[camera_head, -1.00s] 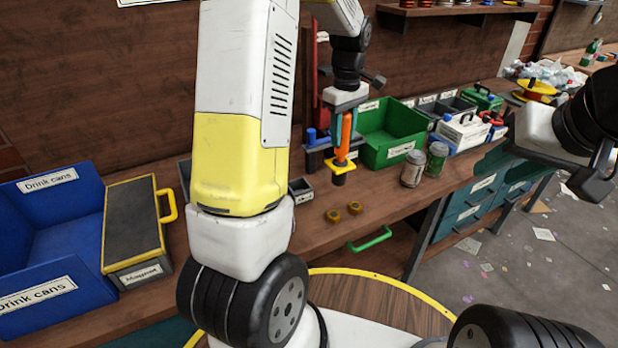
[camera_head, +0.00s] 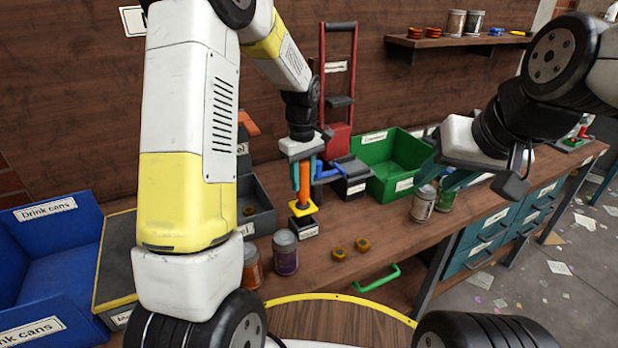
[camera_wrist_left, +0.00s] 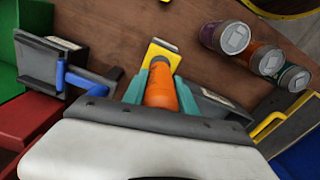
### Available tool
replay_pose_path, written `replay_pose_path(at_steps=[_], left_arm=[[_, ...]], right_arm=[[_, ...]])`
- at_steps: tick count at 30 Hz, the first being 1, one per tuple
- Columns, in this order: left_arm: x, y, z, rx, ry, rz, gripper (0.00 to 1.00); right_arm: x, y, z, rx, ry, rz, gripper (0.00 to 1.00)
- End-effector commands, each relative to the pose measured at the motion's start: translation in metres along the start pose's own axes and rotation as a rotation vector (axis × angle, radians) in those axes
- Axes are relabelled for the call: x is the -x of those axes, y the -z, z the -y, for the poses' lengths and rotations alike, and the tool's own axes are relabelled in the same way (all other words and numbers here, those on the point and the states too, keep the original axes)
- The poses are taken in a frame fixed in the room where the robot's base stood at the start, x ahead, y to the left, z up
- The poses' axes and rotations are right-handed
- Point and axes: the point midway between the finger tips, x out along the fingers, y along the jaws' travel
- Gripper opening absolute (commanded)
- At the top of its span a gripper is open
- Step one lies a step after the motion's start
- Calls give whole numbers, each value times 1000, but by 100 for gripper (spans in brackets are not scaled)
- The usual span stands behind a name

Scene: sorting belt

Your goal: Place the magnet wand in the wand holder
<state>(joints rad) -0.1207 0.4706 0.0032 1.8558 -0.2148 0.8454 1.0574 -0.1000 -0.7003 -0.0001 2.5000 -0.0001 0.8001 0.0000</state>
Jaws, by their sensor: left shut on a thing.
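The magnet wand (camera_head: 304,184) has an orange handle, a yellow collar and a dark lower end. My left gripper (camera_head: 303,178) is shut on its handle and holds it roughly upright. A small dark labelled box (camera_head: 304,229), which looks like the wand holder, stands on the bench right below the collar. I cannot tell whether the wand's tip is inside it or just above. In the left wrist view the orange handle (camera_wrist_left: 162,88) sits between the teal fingers, and its collar hides most of what is below.
A blue-handled dark box (camera_head: 351,175) and a green bin (camera_head: 385,180) stand just right of the wand. A grey bin (camera_head: 262,215) is close on the left. The bench front is partly free.

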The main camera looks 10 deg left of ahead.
Motion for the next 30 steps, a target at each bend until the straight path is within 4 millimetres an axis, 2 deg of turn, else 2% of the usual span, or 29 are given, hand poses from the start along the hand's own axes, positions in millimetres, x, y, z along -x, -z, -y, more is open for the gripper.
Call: replay_pose_path(at_steps=[3, 6, 14, 28, 29, 30], left_arm=[[-18, 0, 1, 1, 3, 2, 0], [-28, 0, 0, 1, 1, 2, 0], [-29, 0, 0, 1, 0, 1, 0], [-43, -1, 0, 1, 2, 3, 0], [-44, -1, 1, 1, 3, 4, 37], [-44, -1, 1, 0, 4, 5, 45]], right_arm=[[0, 0, 0, 0, 0, 0, 36], [0, 0, 0, 0, 0, 0, 36], [0, 0, 0, 0, 0, 0, 36], [0, 0, 0, 0, 0, 0, 36], [0, 0, 0, 0, 0, 0, 36], [0, 0, 0, 0, 0, 0, 36]])
